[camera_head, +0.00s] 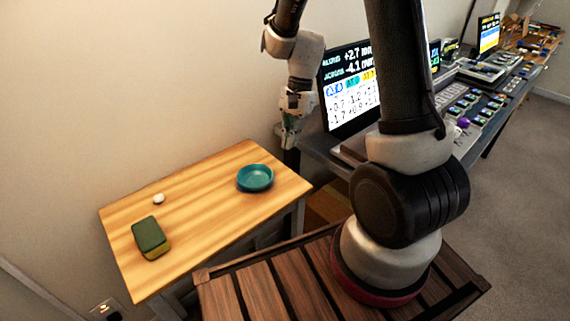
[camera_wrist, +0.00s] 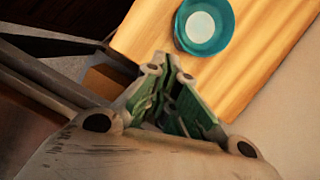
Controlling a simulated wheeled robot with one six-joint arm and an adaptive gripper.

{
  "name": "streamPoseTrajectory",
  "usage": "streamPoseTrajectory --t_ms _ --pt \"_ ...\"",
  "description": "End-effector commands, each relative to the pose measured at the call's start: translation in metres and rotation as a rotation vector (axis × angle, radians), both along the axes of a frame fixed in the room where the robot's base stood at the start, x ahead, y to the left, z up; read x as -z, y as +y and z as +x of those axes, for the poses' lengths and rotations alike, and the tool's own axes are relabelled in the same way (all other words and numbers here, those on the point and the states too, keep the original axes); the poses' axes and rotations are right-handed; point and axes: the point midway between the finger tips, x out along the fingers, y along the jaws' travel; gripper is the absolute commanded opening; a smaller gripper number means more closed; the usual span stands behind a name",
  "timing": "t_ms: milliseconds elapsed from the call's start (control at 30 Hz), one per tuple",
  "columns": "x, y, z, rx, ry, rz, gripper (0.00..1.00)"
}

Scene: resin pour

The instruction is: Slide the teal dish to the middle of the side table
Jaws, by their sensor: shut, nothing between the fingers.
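The teal dish (camera_head: 255,178) is a shallow round bowl. It stands upright near the right end of the wooden side table (camera_head: 205,205), towards the back edge. In the wrist view the dish (camera_wrist: 205,25) shows at the top, with a pale round area in its middle. My gripper (camera_head: 289,140) is to the right of the dish and higher than the tabletop, near the table's right end. Its green-padded fingers (camera_wrist: 172,62) are shut and hold nothing. They are apart from the dish.
A green and yellow sponge (camera_head: 151,238) lies at the table's left front, and a small white round object (camera_head: 159,199) lies behind it. The table's middle is clear. A desk with a monitor (camera_head: 350,88) stands right of my gripper. A wall runs behind the table.

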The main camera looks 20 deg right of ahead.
Motion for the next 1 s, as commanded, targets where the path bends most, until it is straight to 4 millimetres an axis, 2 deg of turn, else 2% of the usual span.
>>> streamPoseTrajectory --t_ms 33,100,200,333,800,1000 --pt "-0.004 0.003 0.012 0.083 -0.014 -0.001 0.00" --pt "-0.007 0.007 0.021 0.191 -0.018 -0.002 0.00" --pt "-0.006 0.008 0.023 0.285 -0.004 -0.010 0.00" --pt "0.000 0.009 0.023 0.326 0.007 -0.018 0.00" --pt "0.073 0.030 0.015 0.322 0.008 -0.019 0.00" --pt "0.088 0.034 0.014 0.321 0.006 -0.018 0.00"
